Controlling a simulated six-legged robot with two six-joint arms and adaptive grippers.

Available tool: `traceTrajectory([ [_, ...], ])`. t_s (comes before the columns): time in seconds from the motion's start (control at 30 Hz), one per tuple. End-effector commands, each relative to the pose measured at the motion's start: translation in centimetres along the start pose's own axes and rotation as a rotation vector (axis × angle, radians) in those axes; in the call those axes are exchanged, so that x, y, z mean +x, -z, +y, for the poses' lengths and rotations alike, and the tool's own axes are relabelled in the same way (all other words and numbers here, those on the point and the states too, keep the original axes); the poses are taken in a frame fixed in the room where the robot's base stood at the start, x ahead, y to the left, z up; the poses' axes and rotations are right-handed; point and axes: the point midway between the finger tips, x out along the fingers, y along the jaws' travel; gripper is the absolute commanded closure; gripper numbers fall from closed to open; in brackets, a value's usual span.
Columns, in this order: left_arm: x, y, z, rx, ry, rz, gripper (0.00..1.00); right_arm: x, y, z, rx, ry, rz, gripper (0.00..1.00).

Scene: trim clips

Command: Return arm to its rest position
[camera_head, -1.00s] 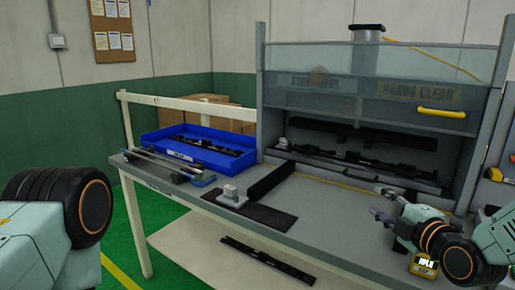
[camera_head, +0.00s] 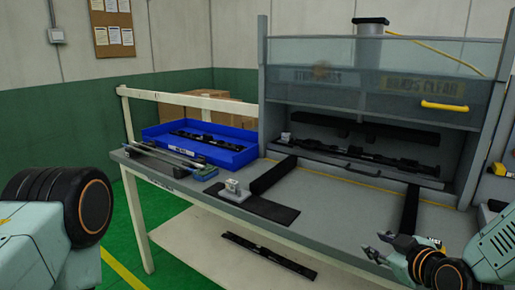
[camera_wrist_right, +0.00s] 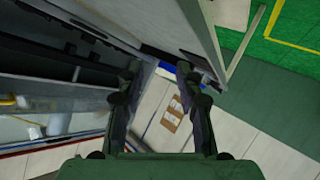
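My right gripper (camera_head: 377,247) is at the lower right of the head view, by the front edge of the grey workbench (camera_head: 335,205). Its two fingers are apart with nothing between them. In the right wrist view, the same gripper (camera_wrist_right: 158,78) shows spread, empty fingers, with the bench and wall tilted behind them. My left arm shows only as a thick dark joint at the left of the head view; its gripper is out of the picture.
A blue tray (camera_head: 153,134) holds dark trim parts. A grey fixture (camera_head: 233,190) and black strips (camera_head: 410,208) lie on the bench. A press-like station with a clear guard (camera_head: 330,75) and yellow handle (camera_head: 444,106) stands behind. Green floor lies in front.

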Motion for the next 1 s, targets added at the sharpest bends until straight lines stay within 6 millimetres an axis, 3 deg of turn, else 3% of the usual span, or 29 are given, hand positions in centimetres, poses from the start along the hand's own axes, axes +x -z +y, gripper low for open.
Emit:
traceTrajectory([
  [0.03, 0.8, 0.0, 0.0, 0.0, 0.0, -0.001, 0.39, 0.0, -2.7, -2.5, 0.098, 0.037, -0.069, 0.64],
  [0.27, 3.1, -0.1, 0.0, 0.0, 0.0, -0.002, 0.39, -2.8, -14.2, -12.4, 0.51, 0.106, -0.421, 0.64],
  [0.4, 4.7, -0.1, 0.0, 0.0, 0.0, -0.002, 0.39, -6.0, -20.8, -18.0, 0.66, 0.1, -0.642, 0.64],
  [0.6, 7.1, -0.1, -0.1, 0.0, 0.0, -0.001, 0.39, -12.1, -29.5, -25.1, 0.712, 0.093, -0.936, 0.64],
  [0.8, 9.1, -0.1, -0.1, 0.0, 0.0, -0.002, 0.39, -16.6, -34.9, -29.7, 0.626, 0.151, -1.099, 0.64],
  [1.0, 9.4, -0.1, -0.1, 0.0, 0.0, -0.001, 0.39, -17.8, -36.2, -30.8, 0.61, 0.169, -1.137, 0.64],
])
